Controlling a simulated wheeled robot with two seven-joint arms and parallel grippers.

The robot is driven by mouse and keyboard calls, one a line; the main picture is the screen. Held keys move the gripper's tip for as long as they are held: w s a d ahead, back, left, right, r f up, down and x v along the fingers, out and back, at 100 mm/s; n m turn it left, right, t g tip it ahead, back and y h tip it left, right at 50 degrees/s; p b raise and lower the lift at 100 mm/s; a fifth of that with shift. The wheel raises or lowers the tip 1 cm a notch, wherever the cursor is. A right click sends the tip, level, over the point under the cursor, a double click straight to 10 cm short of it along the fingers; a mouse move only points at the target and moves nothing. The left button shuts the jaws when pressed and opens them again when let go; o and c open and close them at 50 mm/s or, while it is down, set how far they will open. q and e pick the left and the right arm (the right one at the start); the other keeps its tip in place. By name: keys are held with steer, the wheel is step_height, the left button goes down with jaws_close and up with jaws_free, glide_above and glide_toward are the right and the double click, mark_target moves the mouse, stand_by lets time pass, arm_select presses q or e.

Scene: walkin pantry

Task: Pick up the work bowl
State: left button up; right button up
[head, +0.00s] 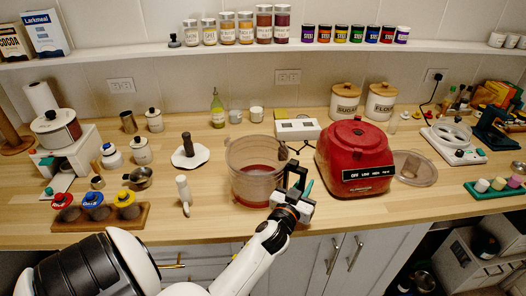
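The work bowl (249,184) is a clear, smoky container with a reddish bottom. It stands upright on the wooden counter, left of the red food processor base (352,160). My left gripper (297,178) is at the bowl's right side, close to its wall, between the bowl and the red base. Dark finger parts and a bit of teal show there. Whether the fingers are apart or closed on part of the bowl is not clear. My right gripper is not in view.
A clear lid-like part (414,168) lies right of the red base. A white scale-like box (297,130) stands behind the bowl. A white-handled tool (183,194) and a dark-handled white disc (189,155) are to the left. Three colored-lid jars (94,206) stand at the front left.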

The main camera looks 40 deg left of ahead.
arm_select(q)
jaws_close()
steer(key=shift+r, duration=0.1)
